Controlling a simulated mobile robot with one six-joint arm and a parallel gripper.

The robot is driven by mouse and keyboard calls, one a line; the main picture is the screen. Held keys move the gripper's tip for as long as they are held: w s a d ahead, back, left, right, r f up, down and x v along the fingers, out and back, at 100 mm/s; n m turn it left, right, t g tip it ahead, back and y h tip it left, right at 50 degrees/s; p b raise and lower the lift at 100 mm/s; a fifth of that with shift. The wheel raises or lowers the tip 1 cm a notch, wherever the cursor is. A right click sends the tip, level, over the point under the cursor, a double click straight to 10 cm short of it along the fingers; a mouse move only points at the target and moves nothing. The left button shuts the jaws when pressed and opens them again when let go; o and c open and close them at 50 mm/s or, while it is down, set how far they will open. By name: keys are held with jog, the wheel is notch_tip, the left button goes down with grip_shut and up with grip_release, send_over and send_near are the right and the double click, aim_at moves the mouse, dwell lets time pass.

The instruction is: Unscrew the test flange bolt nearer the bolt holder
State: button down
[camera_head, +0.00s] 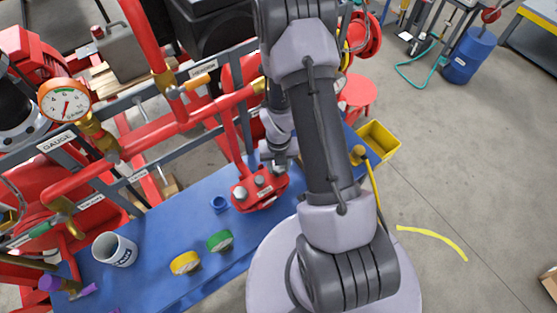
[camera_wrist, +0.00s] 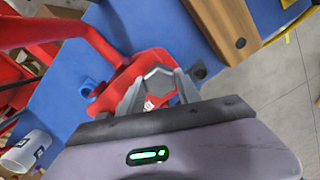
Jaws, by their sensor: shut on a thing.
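The red test flange (camera_head: 268,200) sits on the blue bench top, with pale grey bolt heads on it. My gripper (camera_head: 279,162) comes down over the flange's far right side in the head view. In the wrist view my gripper (camera_wrist: 158,90) is shut on a grey hex bolt head (camera_wrist: 160,80), one finger on each side. The red flange (camera_wrist: 150,58) lies beneath it, and the fingers hide part of its label. A bolt head (camera_head: 240,193) at the flange's left is clear of my gripper. I cannot tell whether the gripped bolt is seated or lifted.
A small blue ring (camera_head: 219,203) stands left of the flange. A green roll (camera_head: 219,241), a yellow roll (camera_head: 185,263) and a white mug (camera_head: 115,249) are on the bench. A brown block with a hole (camera_wrist: 222,25) shows in the wrist view. Red pipes (camera_head: 160,132) run behind.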

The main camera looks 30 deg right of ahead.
jog(key=p, duration=0.4)
jog(key=shift+s+r+p, duration=0.2)
jog(key=shift+s+p, duration=0.05)
jog(key=shift+p, duration=0.05)
jog(key=shift+n+p, duration=0.8)
jog(key=shift+p, duration=0.05)
jog(key=shift+f+n, duration=0.3)
jog(key=shift+n, duration=0.5)
jog(key=c, duration=0.8)
grip_release()
jog(key=shift+o, duration=0.2)
notch_tip(320, 180, up, 17)
jog(key=p, duration=1.5)
jog(key=shift+r+p, duration=0.2)
jog(key=shift+p, duration=0.1)
